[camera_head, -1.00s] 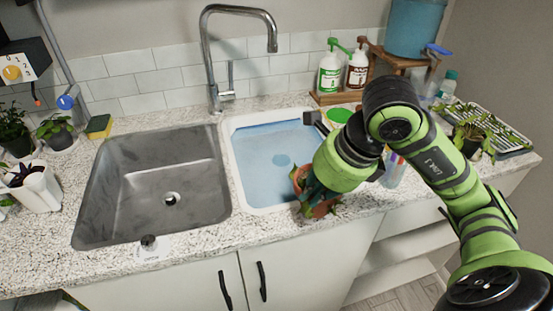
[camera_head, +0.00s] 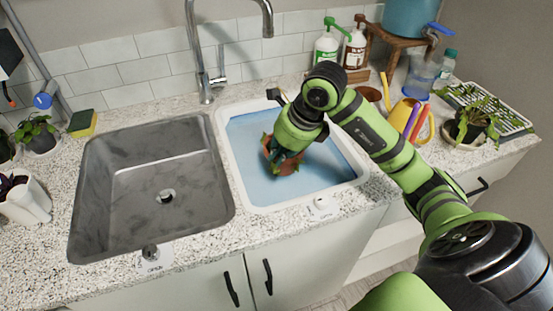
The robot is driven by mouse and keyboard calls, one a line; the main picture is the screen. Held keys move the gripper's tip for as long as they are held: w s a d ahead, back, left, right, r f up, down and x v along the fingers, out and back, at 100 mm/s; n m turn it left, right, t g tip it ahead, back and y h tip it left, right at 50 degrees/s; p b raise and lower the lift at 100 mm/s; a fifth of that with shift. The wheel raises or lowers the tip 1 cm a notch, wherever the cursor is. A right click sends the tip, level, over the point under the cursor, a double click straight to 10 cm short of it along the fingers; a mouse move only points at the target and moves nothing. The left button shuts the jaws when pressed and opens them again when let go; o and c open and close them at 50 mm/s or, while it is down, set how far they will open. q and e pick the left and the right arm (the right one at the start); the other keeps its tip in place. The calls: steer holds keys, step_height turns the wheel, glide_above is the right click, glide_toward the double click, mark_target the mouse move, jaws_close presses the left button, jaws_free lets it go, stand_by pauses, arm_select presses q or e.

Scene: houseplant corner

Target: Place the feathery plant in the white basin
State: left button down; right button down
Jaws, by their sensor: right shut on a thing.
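The white basin (camera_head: 352,183) is set in the counter right of the steel sink and holds blue water. A plant in a terracotta pot (camera_head: 271,155) is over or in the basin's left-middle part. My right gripper (camera_head: 287,152) is shut on it from above. Its green leaves stick out around the gripper, but most of the plant is hidden, so I cannot tell how feathery it is. I cannot tell whether the pot touches the water or the bottom. My left gripper is not in view.
An empty steel sink (camera_head: 130,205) and a faucet (camera_head: 200,60) are left of and behind the basin. Soap bottles (camera_head: 326,48), a yellow watering can (camera_head: 402,114) and another potted plant (camera_head: 472,122) stand on the counter. Small plants are at the left.

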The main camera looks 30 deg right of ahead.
mark_target(276, 168)
steer(key=shift+w+d+f, duration=0.1)
steer(key=shift+w+f, duration=0.25)
steer(key=shift+w, duration=0.4)
steer(key=shift+f+p, duration=0.5)
steer(key=shift+f, duration=1.55)
steer(key=c, duration=1.4)
jaws_free()
steer(key=shift+f, duration=0.15)
steer(key=shift+o, duration=0.2)
steer(key=b+v, duration=0.1)
steer(key=v, duration=1.1)
steer(key=shift+s+d, duration=0.1)
